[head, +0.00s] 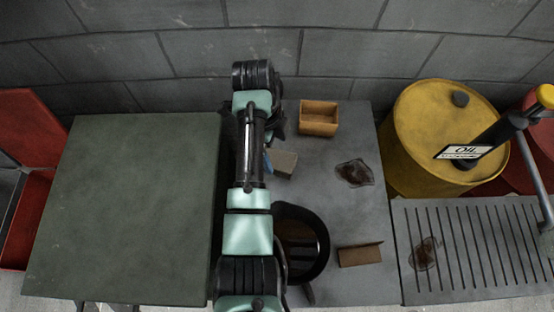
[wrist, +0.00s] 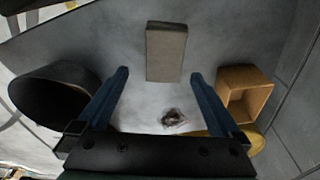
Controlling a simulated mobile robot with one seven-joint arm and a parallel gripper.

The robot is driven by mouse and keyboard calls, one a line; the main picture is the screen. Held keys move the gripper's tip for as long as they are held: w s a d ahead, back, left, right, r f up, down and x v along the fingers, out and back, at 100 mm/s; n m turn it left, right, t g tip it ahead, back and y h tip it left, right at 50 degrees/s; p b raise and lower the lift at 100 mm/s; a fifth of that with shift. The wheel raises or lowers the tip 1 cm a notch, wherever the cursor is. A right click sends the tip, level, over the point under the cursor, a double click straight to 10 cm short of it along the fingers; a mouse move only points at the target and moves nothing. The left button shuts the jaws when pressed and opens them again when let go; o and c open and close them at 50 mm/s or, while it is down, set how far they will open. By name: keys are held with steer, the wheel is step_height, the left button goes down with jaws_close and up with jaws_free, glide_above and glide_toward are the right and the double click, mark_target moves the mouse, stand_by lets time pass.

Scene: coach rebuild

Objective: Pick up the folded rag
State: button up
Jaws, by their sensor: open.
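A grey-beige, flat-sided rectangular piece, which looks like the folded rag (head: 284,163), lies on the grey bench top beside my arm. In the wrist view the rag (wrist: 166,50) is ahead of my gripper (wrist: 160,76), roughly centred between the two blue fingers and beyond their tips. The fingers are apart with nothing between them. In the head view my arm hides most of the gripper; only a bit of blue finger shows next to the rag's left side. I cannot tell the height of the fingers above the bench.
An open wooden box (head: 318,118) stands near the wall; a round black container (head: 322,250) stands in front. A brown angular piece (head: 360,254) and a dark oil stain (head: 353,173) are on the bench (head: 350,210). A yellow drum (head: 420,130) stands right, a green surface (head: 130,200) left.

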mark_target(277, 159)
steer(key=shift+w+d+f, duration=0.1)
steer(key=shift+d+f, duration=0.05)
steer(key=shift+f, duration=1.5)
steer(key=shift+w+d+f, duration=0.1)
steer(key=shift+f, duration=1.55)
steer(key=c, duration=1.3)
steer(key=shift+o, duration=0.2)
steer(key=shift+r, duration=5.05)
